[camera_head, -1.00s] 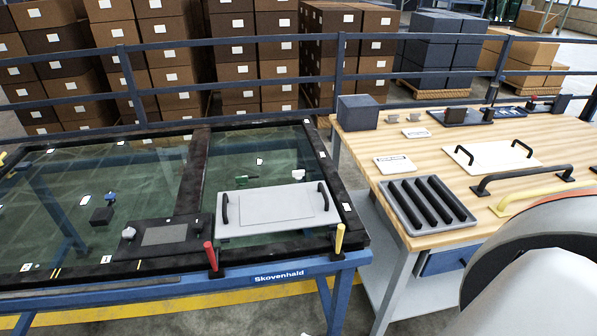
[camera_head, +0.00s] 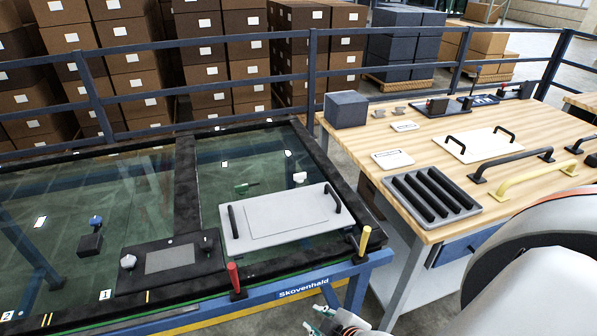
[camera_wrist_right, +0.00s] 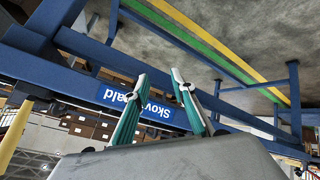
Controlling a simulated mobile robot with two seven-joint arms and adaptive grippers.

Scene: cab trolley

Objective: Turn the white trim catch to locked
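Several small fittings sit on the glass panes of the dark-framed table in the head view. A small white piece (camera_head: 299,177) is behind the grey plate, and a pale round knob (camera_head: 127,261) is on the black panel at the front. I cannot tell for sure which is the white trim catch, or its setting. My right gripper (camera_head: 318,319) is at the bottom edge of the head view, in front of the table and apart from both pieces. In the right wrist view its two green fingers (camera_wrist_right: 158,78) are spread and empty. My left gripper is not in view.
A blue-topped piece (camera_head: 95,222), a green piece (camera_head: 243,187), a grey two-handled plate (camera_head: 284,220), a red post (camera_head: 234,277) and a yellow post (camera_head: 364,240) stand on the table. A wooden bench (camera_head: 430,150) with handles is to the right. A railing runs behind.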

